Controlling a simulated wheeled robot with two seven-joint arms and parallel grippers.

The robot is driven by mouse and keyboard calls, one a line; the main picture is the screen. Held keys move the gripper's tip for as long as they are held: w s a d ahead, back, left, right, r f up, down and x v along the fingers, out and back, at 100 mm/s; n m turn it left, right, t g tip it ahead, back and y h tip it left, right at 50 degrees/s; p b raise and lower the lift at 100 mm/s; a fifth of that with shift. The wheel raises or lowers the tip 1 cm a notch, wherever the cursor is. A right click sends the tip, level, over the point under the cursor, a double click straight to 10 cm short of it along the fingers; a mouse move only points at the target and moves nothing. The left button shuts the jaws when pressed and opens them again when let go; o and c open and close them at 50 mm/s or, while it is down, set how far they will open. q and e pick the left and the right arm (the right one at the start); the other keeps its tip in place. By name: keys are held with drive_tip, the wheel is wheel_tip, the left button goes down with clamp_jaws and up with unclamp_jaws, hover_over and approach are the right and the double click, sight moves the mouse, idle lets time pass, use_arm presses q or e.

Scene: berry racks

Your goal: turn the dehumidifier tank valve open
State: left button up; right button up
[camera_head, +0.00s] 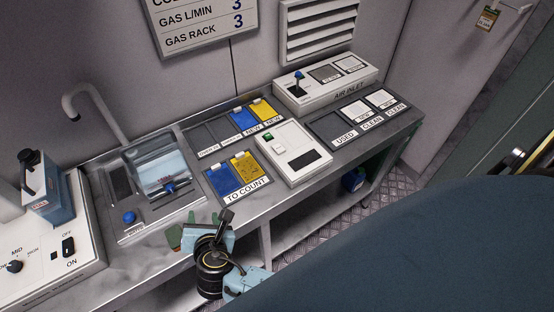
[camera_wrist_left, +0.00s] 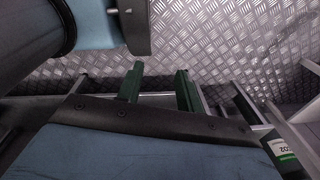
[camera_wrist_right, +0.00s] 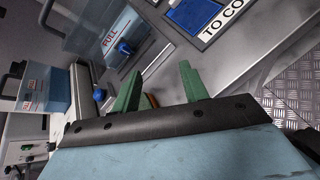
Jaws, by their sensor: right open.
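A clear tank (camera_head: 160,160) sits on the steel bench at left. A blue knob (camera_head: 169,187) is on its front; a second blue knob (camera_head: 129,217) is on the panel beside it. I cannot tell which knob is the valve. In the right wrist view the tank (camera_wrist_right: 85,22) is marked FULL, with a blue knob (camera_wrist_right: 125,47); another blue knob (camera_wrist_right: 98,95) is lower left. My right gripper (camera_wrist_right: 160,80) is open and empty, apart from both knobs, near the bench's front edge. My left gripper (camera_wrist_left: 159,84) is open and empty over metal flooring.
A white switch unit (camera_head: 40,255) with a blue container (camera_head: 48,185) stands at the left. The TO COUNT tray (camera_head: 262,192), a white reader box (camera_head: 293,150) and the AIR INLET unit (camera_head: 325,82) fill the bench to the right. A curved pipe (camera_head: 88,88) rises behind the tank.

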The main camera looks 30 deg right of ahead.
use_arm(q)
drive_tip(key=shift+f+b, duration=0.6)
drive_tip(key=shift+f, duration=0.05)
use_arm(e)
drive_tip(key=s+d+f+m+g, duration=0.3)
drive_tip(key=s+d+m+g, duration=0.3)
drive_tip(key=s+d+m, duration=0.5)
drive_tip(key=d+m, duration=0.3)
drive_tip(key=m, duration=0.3)
drive_tip(key=shift+s+d+f+m, duration=0.15)
drive_tip(key=shift+s+f+m, duration=0.05)
drive_tip(key=shift+f+m, duration=0.2)
